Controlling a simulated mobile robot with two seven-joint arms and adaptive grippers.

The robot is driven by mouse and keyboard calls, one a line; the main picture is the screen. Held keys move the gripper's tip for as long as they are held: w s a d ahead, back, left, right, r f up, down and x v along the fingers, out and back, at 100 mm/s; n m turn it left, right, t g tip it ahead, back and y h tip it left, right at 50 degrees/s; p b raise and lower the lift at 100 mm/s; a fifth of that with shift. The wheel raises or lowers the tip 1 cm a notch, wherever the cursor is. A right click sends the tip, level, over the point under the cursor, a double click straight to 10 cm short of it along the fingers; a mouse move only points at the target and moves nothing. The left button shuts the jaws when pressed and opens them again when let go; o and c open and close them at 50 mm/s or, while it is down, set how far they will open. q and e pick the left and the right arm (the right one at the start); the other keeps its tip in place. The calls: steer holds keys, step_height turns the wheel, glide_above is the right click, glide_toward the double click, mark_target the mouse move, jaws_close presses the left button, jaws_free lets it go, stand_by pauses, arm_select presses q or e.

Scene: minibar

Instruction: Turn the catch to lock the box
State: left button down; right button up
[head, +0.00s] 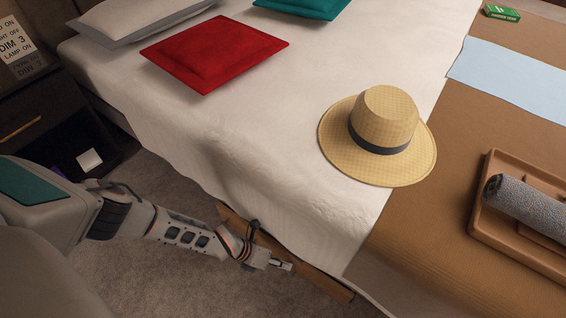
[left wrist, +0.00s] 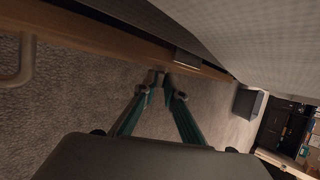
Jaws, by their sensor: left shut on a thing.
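The box appears as a long wooden front (head: 318,280) low under the bed's edge. It shows in the left wrist view as a wooden rail (left wrist: 100,42) with a small dark metal plate (left wrist: 188,60) on its edge. My left gripper (head: 281,265) is low beside this front, and in the left wrist view its two fingertips (left wrist: 160,80) are close together near the rail. It is shut on the catch, which is small and mostly hidden between the fingertips, so its turn cannot be told. My right gripper is in neither view.
The bed (head: 240,130) overhangs the wooden front, its white cover hanging down. A straw hat (head: 385,118), red cushion (head: 213,52) and brown tray (head: 480,205) lie on top. A nightstand (head: 30,90) stands left. Carpet (head: 165,190) beside the bed is clear.

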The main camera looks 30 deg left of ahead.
arm_select(q)
steer(key=shift+s+f, duration=0.1)
steer(key=shift+s, duration=0.05)
steer(key=c, duration=2.1)
jaws_free()
steer(key=shift+c, duration=0.2)
steer(key=shift+o, duration=0.2)
steer(key=shift+a, duration=0.1)
steer(key=v, duration=1.2)
